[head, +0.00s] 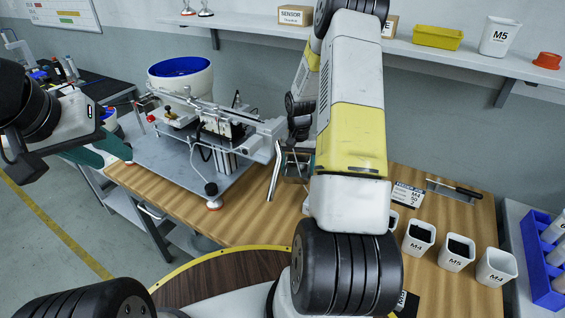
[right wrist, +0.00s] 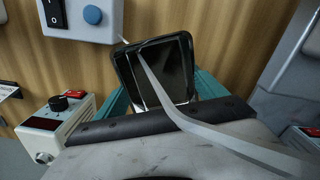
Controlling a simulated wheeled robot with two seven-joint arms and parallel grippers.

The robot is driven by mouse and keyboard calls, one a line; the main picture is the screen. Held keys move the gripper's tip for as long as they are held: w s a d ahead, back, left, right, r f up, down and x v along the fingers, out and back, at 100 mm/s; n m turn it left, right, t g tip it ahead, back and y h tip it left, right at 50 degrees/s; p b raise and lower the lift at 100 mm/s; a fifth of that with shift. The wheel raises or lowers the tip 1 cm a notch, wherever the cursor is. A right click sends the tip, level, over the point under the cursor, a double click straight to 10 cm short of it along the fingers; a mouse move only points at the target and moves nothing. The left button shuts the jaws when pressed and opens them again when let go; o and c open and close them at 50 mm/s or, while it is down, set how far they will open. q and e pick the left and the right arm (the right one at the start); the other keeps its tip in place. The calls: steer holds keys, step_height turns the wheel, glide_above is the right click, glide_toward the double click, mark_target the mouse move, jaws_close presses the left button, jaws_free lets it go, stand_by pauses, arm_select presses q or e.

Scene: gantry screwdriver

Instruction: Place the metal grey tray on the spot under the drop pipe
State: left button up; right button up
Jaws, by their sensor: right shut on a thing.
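The metal grey tray (right wrist: 178,88) shows dark and square-rimmed in the right wrist view, between the two teal fingers of my right gripper (right wrist: 160,96), which is shut on it. A slim grey pipe or chute (right wrist: 215,130) crosses in front of the tray, with its upper end over the tray's opening. In the head view the slanted grey pipe (head: 273,177) stands at the right end of the screwdriver machine. There my right arm hides most of the tray and gripper. My left gripper (head: 103,150), with teal fingers, is left of the machine; its opening is unclear.
The gantry machine (head: 165,165) stands on a metal plate on the wooden table (head: 255,215), with a white-and-blue bowl (head: 180,76) behind. White bins (head: 457,252) stand at the table's right. A switch box (right wrist: 92,18) and a knob box (right wrist: 52,125) lie near my right gripper.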

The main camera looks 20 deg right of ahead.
mark_target(297, 173)
steer(key=shift+f, duration=2.75)
steer(key=shift+f, duration=0.15)
steer(key=o, duration=1.3)
